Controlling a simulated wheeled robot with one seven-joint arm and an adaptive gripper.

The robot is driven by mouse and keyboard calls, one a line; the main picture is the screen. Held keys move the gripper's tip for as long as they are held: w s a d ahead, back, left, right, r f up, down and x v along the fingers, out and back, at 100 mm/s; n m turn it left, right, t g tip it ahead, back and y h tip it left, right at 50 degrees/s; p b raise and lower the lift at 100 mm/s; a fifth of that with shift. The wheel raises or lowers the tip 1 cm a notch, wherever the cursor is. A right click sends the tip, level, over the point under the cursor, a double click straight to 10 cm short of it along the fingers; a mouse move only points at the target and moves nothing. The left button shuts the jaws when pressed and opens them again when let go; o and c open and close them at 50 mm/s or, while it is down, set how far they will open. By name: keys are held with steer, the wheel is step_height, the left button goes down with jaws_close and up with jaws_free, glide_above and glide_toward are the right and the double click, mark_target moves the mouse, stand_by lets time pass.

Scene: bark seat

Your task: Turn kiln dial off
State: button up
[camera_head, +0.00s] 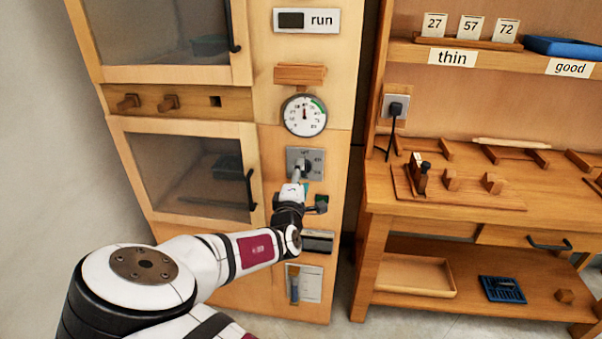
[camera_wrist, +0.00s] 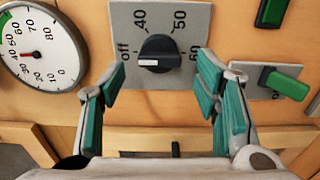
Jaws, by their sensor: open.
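The kiln dial is a black knob (camera_wrist: 160,50) on a grey plate (camera_wrist: 196,18) marked off, 40, 50 and 60. A white mark on the knob points left in the wrist view, toward the "off" label. In the head view the dial's plate (camera_head: 316,154) is on the wooden cabinet front below a round gauge; my gripper (camera_head: 302,184) partly covers its lower part. My gripper (camera_wrist: 162,69) is open in the wrist view, its teal-padded fingers to either side of the knob and short of it. I see no contact with the knob.
The round gauge (camera_head: 304,115) is above the dial, its needle near the top. A green-handled switch (camera_wrist: 285,84) is beside the right finger in the wrist view. Glass-fronted doors (camera_head: 187,168) lie left of the dial. A workbench (camera_head: 460,202) stands to the right.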

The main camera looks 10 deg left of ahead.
steer(key=s, duration=0.9)
steer(key=shift+s+a, duration=0.1)
steer(key=shift+a, duration=0.05)
steer(key=s+d+f+m+g+p, duration=0.2)
steer(key=s+d+m+g, duration=0.2)
steer(key=d+m+g, duration=0.75)
steer(key=s+d+r+m+g+y+p, duration=0.1)
steer(key=s+d+r+m+y, duration=0.1)
steer(key=s+d+r, duration=0.4)
steer(key=s+d+r+m+g+y+p, duration=0.1)
steer(key=s+d+r, duration=0.1)
steer(key=s+r, duration=0.8)
steer(key=s+d+r+m, duration=0.1)
steer(key=s+d+r, duration=0.2)
steer(key=s, duration=0.2)
steer(key=s+d+r+m+h, duration=0.1)
steer(key=s+d+r, duration=0.1)
steer(key=s, duration=0.4)
steer(key=s+d+r+m+h+p, duration=0.1)
steer(key=s+d+r, duration=0.2)
steer(key=s, duration=0.3)
steer(key=shift+s+d+r, duration=0.15)
steer(key=shift+d+r, duration=0.2)
steer(key=shift+d, duration=0.35)
